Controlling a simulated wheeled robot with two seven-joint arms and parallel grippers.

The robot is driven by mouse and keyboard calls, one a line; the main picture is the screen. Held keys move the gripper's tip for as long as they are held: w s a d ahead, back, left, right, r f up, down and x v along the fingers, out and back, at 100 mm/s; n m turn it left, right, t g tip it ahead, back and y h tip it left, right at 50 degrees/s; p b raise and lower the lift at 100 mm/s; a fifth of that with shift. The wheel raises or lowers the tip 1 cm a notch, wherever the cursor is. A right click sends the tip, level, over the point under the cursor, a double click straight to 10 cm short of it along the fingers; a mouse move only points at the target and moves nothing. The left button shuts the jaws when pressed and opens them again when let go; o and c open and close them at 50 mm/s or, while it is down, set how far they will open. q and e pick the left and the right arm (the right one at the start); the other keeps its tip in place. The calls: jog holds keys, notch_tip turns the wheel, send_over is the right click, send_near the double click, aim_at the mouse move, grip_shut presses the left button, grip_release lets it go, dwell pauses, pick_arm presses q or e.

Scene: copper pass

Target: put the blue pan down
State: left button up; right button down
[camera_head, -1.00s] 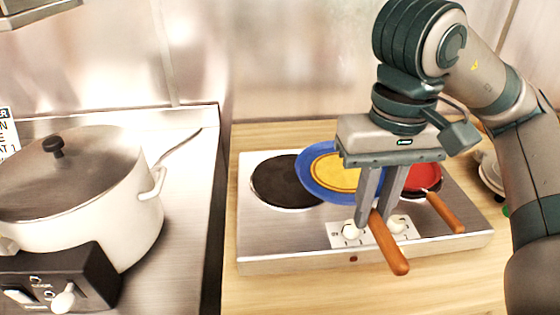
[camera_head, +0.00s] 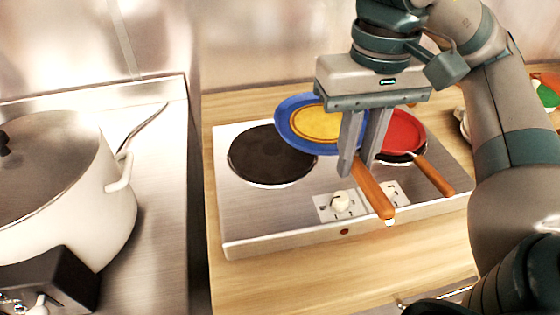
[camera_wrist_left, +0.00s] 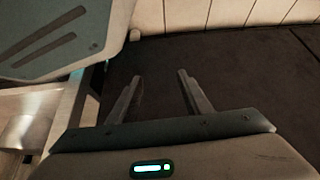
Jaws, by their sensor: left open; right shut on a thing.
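The blue pan (camera_head: 285,126) has a yellow inside and an orange-brown handle. Whether the pan touches the hot plate I cannot tell. The left burner (camera_head: 262,158) is dark and bare. A red pan (camera_head: 405,133) with an orange handle sits at the right burner, partly hidden by my gripper. My left gripper (camera_wrist_left: 158,92) shows only in the left wrist view, open and empty over a dark surface.
A large white pot (camera_head: 75,190) with a lid stands on the steel counter (camera_head: 160,220) at the left. The wooden counter (camera_head: 290,275) in front of the hot plate is clear. A metal wall rises behind.

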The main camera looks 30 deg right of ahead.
jog(key=w+a+f+p, duration=0.2)
jog(key=w+p, duration=0.1)
jog(key=p, duration=0.2)
jog(key=w+a+f+p, duration=0.2)
jog(key=w+p, duration=0.1)
jog(key=p, duration=0.2)
jog(key=w+a+f+p, duration=0.2)
jog(key=w+p, duration=0.1)
jog(key=p, duration=0.2)
jog(key=shift+w+f, duration=0.15)
jog(key=shift+f, duration=0.15)
pick_arm(q)
jog(key=s+a+r+g, duration=0.1)
jog(key=s+a, duration=0.1)
jog(key=s, duration=0.5)
jog(key=s+a+r+g+y, duration=0.1)
jog(key=s+a+g, duration=0.1)
jog(key=s, duration=0.5)
jog(key=s+a+r+g, duration=0.2)
jog(key=s+a, duration=0.1)
jog(key=s, duration=0.5)
jog(key=shift+a+y, duration=0.25)
jog(key=shift+y, duration=0.05)
